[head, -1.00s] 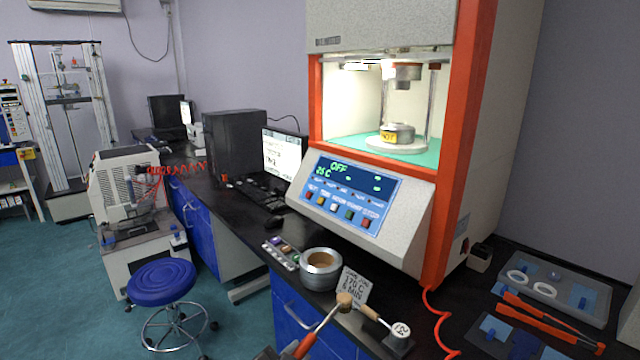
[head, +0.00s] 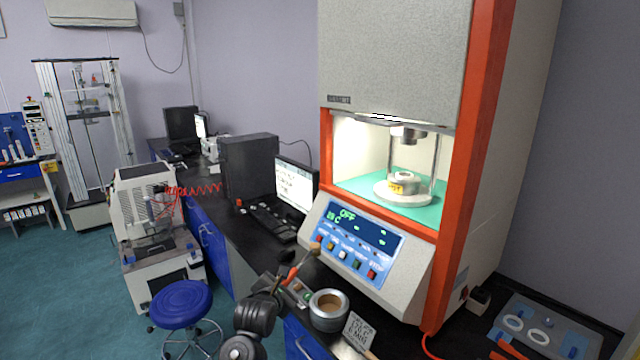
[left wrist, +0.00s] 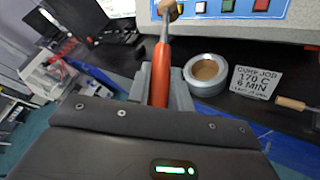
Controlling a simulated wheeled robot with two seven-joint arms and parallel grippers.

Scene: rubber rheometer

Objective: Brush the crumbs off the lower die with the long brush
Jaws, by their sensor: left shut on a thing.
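The long brush, with an orange-red handle and a tan head (head: 314,250), is held upright at a tilt in front of the control panel. My left gripper (head: 282,287) is shut on its handle; the left wrist view shows the handle (left wrist: 161,75) between the fingers, head pointing away. The lower die (head: 403,182) is a round metal block on a pale disc inside the lit chamber, with a yellow label on its front. The brush is well below and left of it, apart from it. Crumbs are too small to make out. My right gripper is out of view.
The upper die (head: 407,134) hangs above the lower die between vertical rods. The orange frame (head: 455,170) edges the chamber opening. A metal pot (head: 329,311) and a card sign (head: 357,330) stand on the bench below the control panel (head: 350,242). A monitor (head: 296,184) stands left.

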